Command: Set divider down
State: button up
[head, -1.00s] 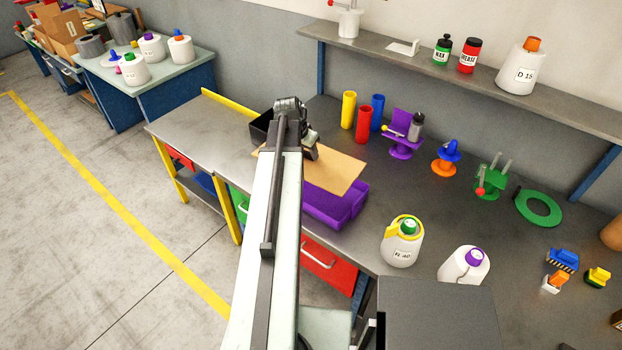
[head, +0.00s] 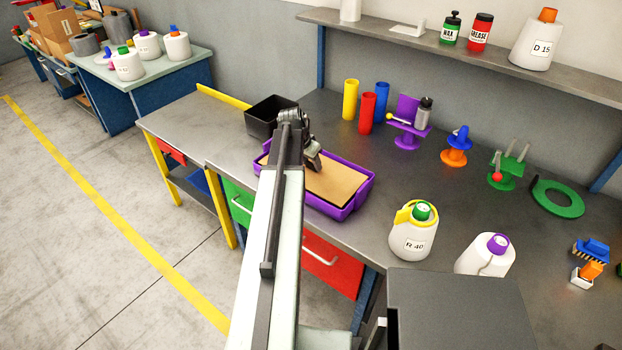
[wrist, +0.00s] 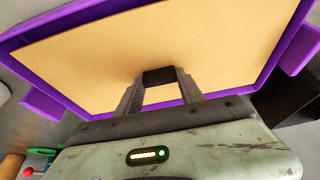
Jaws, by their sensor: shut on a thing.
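The divider (head: 337,187) is a flat tan sheet. It lies level within the rim of the purple tray (head: 351,206) on the workbench; how deep it sits is hard to tell. In the wrist view the divider (wrist: 215,50) fills most of the opening, with the purple rim (wrist: 50,87) around it. My gripper (head: 313,166) is over the divider, near its back left part. In the wrist view my gripper (wrist: 159,78) is shut on a small dark grip on the divider. My arm hides part of the tray's left side in the head view.
A black bin (head: 266,122) stands close behind the tray. Yellow (head: 350,100), red (head: 366,113) and blue (head: 381,97) tubes stand farther back. A white bobbin (head: 411,238) with a yellow collar stands to the right, with clear bench between.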

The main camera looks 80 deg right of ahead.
aim_at(311, 170)
notch_tip(311, 170, down, 4)
jog(key=b, duration=0.3)
jog(key=shift+b, duration=0.4)
jog(key=shift+r, duration=0.25)
jog(key=shift+f, duration=0.2)
jog(key=o, duration=1.4)
jog(key=shift+a+r+p, duration=0.1)
jog(key=shift+r+p, duration=0.45)
jog(key=shift+p, duration=0.05)
jog(key=p+v, duration=1)
jog(key=v, duration=0.1)
jog(key=shift+w+a+r, duration=0.1)
jog(key=shift+a+r, duration=0.05)
